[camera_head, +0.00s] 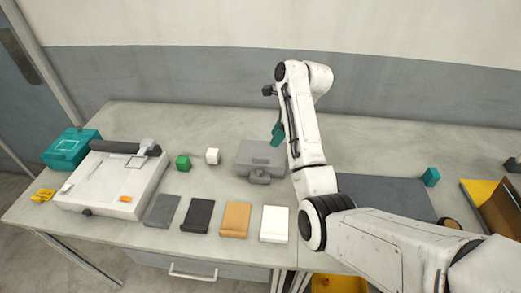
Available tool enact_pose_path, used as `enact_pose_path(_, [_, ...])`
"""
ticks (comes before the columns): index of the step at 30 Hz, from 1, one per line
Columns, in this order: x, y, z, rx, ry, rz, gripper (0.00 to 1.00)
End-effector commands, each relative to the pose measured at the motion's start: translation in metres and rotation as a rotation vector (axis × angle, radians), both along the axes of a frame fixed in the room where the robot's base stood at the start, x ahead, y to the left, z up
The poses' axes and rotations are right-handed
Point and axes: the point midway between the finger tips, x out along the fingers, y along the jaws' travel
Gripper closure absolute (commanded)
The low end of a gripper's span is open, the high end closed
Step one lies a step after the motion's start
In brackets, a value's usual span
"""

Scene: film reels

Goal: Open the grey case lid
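The grey case (262,157) lies on the table just left of my arm, and its lid looks closed. A handle or latch part (260,177) shows on its near side. My arm rises at the right of the case and its upper end is above and behind the case. A teal part (278,133) shows beside the arm, above the case's back right corner. I cannot tell whether it belongs to my gripper. The gripper's fingers are not clearly seen, and the arm may hide them.
Grey, black, tan and white flat boxes (199,216) lie in front. A white machine (112,185) and teal box (70,148) stand far left. A dark mat (385,197) lies right.

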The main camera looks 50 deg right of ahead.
Motion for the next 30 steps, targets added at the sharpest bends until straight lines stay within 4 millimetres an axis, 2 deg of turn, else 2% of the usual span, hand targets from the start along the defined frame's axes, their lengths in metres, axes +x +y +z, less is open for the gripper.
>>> enact_pose_path(12, [0.020,0.017,-0.064,0.000,0.004,0.004,0.62])
enact_pose_path(18, [0.028,0.023,-0.087,-0.001,0.002,0.004,0.62])
enact_pose_path(23, [0.030,0.025,-0.095,-0.001,0.000,0.004,0.62])
enact_pose_path(30, [0.030,0.025,-0.096,-0.002,0.000,0.004,0.62])
